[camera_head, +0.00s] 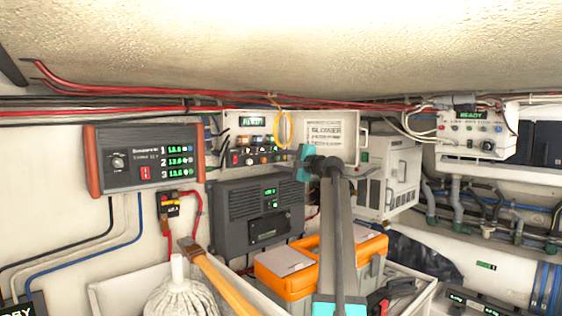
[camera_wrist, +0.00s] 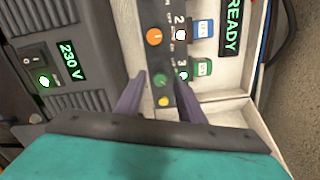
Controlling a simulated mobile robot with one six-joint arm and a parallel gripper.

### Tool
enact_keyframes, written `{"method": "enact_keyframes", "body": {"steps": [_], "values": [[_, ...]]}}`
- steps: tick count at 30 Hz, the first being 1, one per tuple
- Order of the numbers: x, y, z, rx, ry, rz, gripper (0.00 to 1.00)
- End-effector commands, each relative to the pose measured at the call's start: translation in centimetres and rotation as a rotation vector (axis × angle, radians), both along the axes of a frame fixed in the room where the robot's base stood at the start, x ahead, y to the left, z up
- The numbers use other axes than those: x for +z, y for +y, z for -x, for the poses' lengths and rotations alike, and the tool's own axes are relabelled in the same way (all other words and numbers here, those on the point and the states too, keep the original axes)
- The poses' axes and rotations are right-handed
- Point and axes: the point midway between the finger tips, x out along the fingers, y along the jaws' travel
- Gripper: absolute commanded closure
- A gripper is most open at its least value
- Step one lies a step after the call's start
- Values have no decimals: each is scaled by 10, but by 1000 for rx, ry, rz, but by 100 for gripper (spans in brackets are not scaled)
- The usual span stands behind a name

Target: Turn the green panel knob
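The green knob (camera_wrist: 160,82) sits on a dark strip of the control panel in the wrist view. A small yellow round part (camera_wrist: 164,101) lies just below it, and an orange knob (camera_wrist: 154,37) is above it. My gripper (camera_wrist: 161,75) is open, with its two purple fingers on either side of the green knob and a visible gap to each. I cannot tell whether the fingertips reach the knob's depth. In the head view my teal gripper (camera_head: 304,160) is at the right part of the panel (camera_head: 240,121), and the arm hides part of what is behind.
A grey 230 V unit (camera_head: 255,215) is below the panel. The panel's open white door (camera_head: 338,138) stands to the right. Red cables (camera_head: 140,93) run above.

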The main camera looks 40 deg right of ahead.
Motion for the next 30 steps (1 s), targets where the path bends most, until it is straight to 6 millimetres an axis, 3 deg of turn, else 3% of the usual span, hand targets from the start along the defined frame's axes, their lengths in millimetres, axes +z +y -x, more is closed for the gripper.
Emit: {"method": "enact_keyframes", "body": {"steps": [8, 14, 30], "values": [[0, 0, 3, 0, 0, 1, 65], [-2, 2, 19, -2, -2, 1, 65], [-3, 8, 102, -2, -1, 0, 65]]}}
